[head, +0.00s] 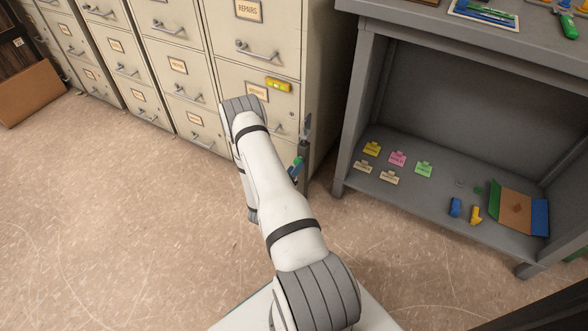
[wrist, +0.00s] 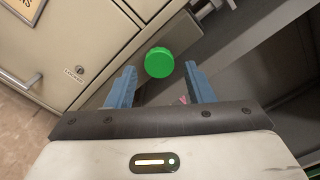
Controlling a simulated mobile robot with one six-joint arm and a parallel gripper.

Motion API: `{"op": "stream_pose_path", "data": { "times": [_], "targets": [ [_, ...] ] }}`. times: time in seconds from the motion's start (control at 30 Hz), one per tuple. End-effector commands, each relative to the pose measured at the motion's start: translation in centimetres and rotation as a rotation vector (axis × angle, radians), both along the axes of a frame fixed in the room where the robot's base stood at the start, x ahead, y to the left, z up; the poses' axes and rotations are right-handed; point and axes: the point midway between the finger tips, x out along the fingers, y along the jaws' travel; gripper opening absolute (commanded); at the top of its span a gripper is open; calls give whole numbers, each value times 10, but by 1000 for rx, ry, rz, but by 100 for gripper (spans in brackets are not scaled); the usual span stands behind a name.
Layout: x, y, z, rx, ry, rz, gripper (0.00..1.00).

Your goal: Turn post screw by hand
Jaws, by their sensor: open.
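A round green ribbed knob (wrist: 159,62), which looks like the post screw's head, shows in the wrist view. My gripper (wrist: 160,70) is open, with one blue finger on each side of the knob. A gap shows between the knob and each finger, so neither touches it. I cannot tell how deep the knob sits between the fingertips. In the head view my arm hides most of the gripper. A small patch of green and blue (head: 297,166) shows beside the arm, near the cabinet's front right corner. The screw's shaft and what it is set in are hidden.
Beige filing cabinets (head: 258,45) stand at the back, close to my arm. A grey open bench (head: 353,105) stands to the right, with coloured tags (head: 398,158) and small blue and yellow pieces (head: 455,207) on its lower shelf.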

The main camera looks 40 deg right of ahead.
Motion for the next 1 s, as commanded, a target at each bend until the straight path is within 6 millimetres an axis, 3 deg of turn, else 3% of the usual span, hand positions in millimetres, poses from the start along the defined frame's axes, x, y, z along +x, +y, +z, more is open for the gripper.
{"op": "stream_pose_path", "data": {
  "times": [0.07, 0.73, 1.0],
  "targets": [
    [4, -10, 0, 0, -3, -2, 48],
    [8, -15, 0, 0, -1, -1, 48],
    [8, -15, 0, 0, -1, -1, 26]
  ]
}}
